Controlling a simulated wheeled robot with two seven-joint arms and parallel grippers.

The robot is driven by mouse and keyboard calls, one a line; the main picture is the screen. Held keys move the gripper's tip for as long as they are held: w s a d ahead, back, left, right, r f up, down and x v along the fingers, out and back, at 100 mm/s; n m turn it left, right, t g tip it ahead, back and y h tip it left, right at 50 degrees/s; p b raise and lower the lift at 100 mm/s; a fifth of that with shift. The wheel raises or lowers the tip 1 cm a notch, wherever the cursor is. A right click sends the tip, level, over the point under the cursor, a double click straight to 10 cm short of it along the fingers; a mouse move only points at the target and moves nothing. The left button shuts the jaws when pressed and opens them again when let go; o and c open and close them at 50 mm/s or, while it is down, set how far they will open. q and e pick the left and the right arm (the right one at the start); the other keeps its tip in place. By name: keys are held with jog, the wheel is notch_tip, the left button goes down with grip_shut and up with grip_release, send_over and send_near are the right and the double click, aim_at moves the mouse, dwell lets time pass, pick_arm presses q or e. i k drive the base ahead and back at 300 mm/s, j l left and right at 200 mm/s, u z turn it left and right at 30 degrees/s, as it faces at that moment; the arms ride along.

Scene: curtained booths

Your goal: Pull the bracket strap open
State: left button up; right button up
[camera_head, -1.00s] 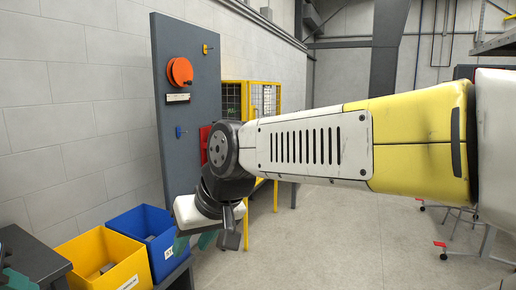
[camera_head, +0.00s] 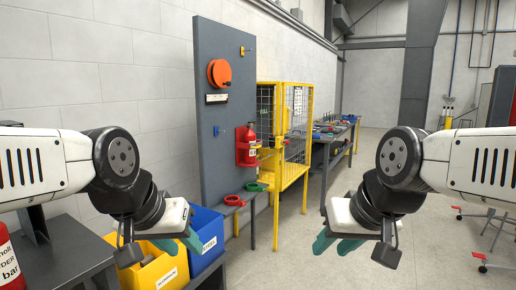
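A red fire extinguisher (camera_head: 250,134) sits upright in a red bracket (camera_head: 243,154) on the tall grey panel, left of the picture's middle. The bracket's strap is too small to make out, so I cannot tell whether it is closed. My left gripper (camera_head: 178,244) hangs at the lower left, in front of the bins, with its teal fingers apart and nothing between them. My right gripper (camera_head: 336,243) hangs right of the middle over the floor, also with its teal fingers apart and empty. Both are nearer to me than the bracket and clear of it.
The grey panel (camera_head: 213,130) also carries an orange reel (camera_head: 219,72). Below stand a blue bin (camera_head: 207,232) and a yellow bin (camera_head: 158,272). Another extinguisher (camera_head: 9,265) shows at the lower left. A yellow cage (camera_head: 291,179) and a workbench (camera_head: 338,137) stand behind. Floor at right is mostly open.

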aim_at(257, 145)
jog(key=i+j, duration=0.15)
jog(key=i, duration=0.7)
jog(key=i+j+u, duration=0.1)
jog(key=i, duration=0.7)
jog(key=i+j, duration=0.15)
jog(key=i, duration=0.7)
